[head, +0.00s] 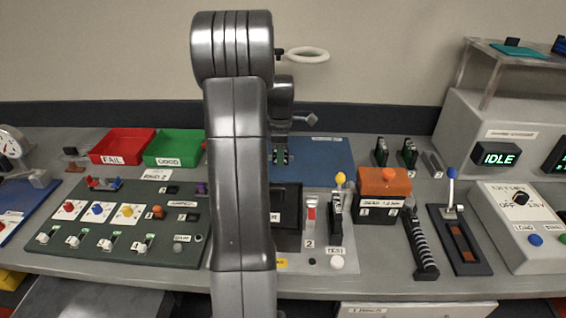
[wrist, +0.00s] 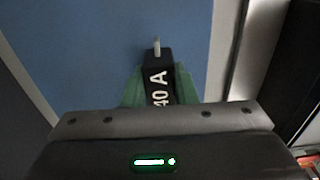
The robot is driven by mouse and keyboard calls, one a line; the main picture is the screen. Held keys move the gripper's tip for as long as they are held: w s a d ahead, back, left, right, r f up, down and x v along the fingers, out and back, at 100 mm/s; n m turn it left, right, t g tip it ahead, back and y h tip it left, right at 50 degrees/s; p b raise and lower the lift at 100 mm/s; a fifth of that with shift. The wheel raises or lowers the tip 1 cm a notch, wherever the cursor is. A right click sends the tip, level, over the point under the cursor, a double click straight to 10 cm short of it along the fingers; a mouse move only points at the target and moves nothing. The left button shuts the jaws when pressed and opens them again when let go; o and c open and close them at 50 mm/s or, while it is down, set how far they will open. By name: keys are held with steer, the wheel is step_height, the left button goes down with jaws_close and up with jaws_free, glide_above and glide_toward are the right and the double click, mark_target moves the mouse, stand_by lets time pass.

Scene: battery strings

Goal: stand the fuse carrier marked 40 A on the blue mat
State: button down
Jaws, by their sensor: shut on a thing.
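The fuse carrier marked 40 A (wrist: 158,68) is a black block with white lettering and a pale metal tip. It shows in the wrist view between the green fingers of my gripper (wrist: 160,88), which is shut on it. The blue mat (wrist: 100,40) lies behind and around the carrier in that view. In the head view the mat (head: 325,155) lies at the back of the bench, and my gripper (head: 281,156) is over its left part. My arm hides some of the mat's left side. I cannot tell whether the carrier touches the mat.
Dark carriers (head: 408,153) stand right of the mat. An orange-topped block (head: 383,185) and a panel with levers (head: 335,220) are in front of it. A green tray (head: 174,148) and a red tray (head: 123,146) are to the left. Much of the mat is clear.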

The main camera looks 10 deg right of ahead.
steer(key=shift+a+f, duration=0.1)
steer(key=shift+f, duration=1.45)
steer(key=shift+f, duration=0.1)
steer(key=shift+f, duration=0.15)
steer(key=c, duration=1.2)
jaws_free()
steer(key=shift+o, duration=0.2)
step_height(320, 180, up, 12)
steer(key=shift+r, duration=0.25)
steer(key=shift+s+f, duration=0.1)
steer(key=shift+s, duration=0.05)
